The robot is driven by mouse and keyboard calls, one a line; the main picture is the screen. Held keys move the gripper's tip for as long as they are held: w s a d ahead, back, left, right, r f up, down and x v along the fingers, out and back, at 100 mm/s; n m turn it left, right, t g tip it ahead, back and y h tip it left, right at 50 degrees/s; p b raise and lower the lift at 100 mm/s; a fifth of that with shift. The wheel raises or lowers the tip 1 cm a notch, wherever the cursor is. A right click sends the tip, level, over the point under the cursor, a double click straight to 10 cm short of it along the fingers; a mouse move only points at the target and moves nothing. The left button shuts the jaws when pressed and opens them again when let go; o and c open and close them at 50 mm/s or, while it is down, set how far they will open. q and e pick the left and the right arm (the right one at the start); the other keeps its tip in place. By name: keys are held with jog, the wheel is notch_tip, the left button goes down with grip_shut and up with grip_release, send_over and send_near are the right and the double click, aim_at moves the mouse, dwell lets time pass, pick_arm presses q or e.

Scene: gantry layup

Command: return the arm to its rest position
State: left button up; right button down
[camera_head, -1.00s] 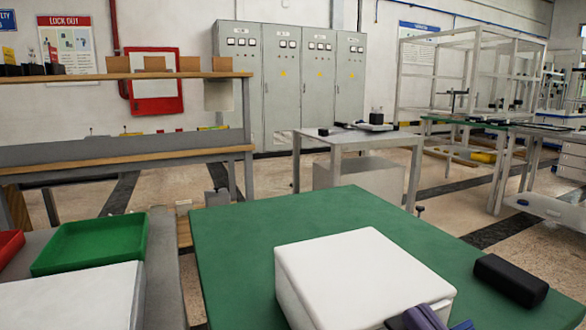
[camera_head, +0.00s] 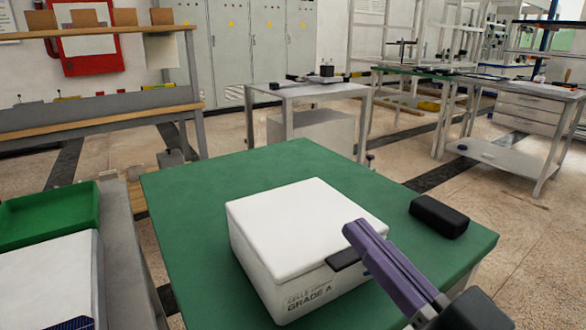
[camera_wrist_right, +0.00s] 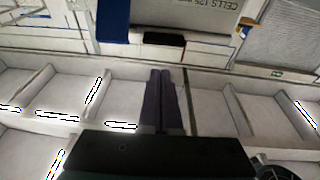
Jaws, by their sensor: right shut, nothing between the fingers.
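My right gripper (camera_head: 358,232) comes in from the bottom right of the head view, with its purple fingers shut and nothing between them. Its tips appear in front of the right side of a closed white box (camera_head: 300,225) marked "GRADE A"; whether they touch it I cannot tell. In the right wrist view the fingers (camera_wrist_right: 164,74) lie side by side, pointing up the picture. Lettering on a box (camera_wrist_right: 195,12) shows upside down above them. My left gripper is not in view.
The white box stands on a green-topped table (camera_head: 190,200). A black case (camera_head: 438,216) lies on its right part. A green tray (camera_head: 50,215) and a white surface (camera_head: 50,280) are at the left. A grey table (camera_head: 310,92) stands behind. The green table's back left is clear.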

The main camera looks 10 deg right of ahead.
jog(key=f+b+v, duration=0.1)
jog(key=b+v, duration=0.1)
jog(key=v, duration=0.8)
jog(key=w+r+m+g+h+p, duration=0.3)
jog(key=r+g+p, duration=0.4)
jog(key=p, duration=0.6)
jog(key=s+d+r+n+g+h+p, duration=0.2)
jog(key=s+r+g+h+p, duration=0.1)
jog(key=s+r+g+p, duration=0.8)
pick_arm(q)
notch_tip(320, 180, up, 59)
jog(key=p, duration=3.5)
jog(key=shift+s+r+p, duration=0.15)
jog(key=shift+p, duration=0.15)
pick_arm(e)
notch_tip(320, 180, up, 35)
jog(key=t, duration=0.2)
jog(key=shift+s+a+r, duration=0.2)
jog(key=shift+s, duration=0.2)
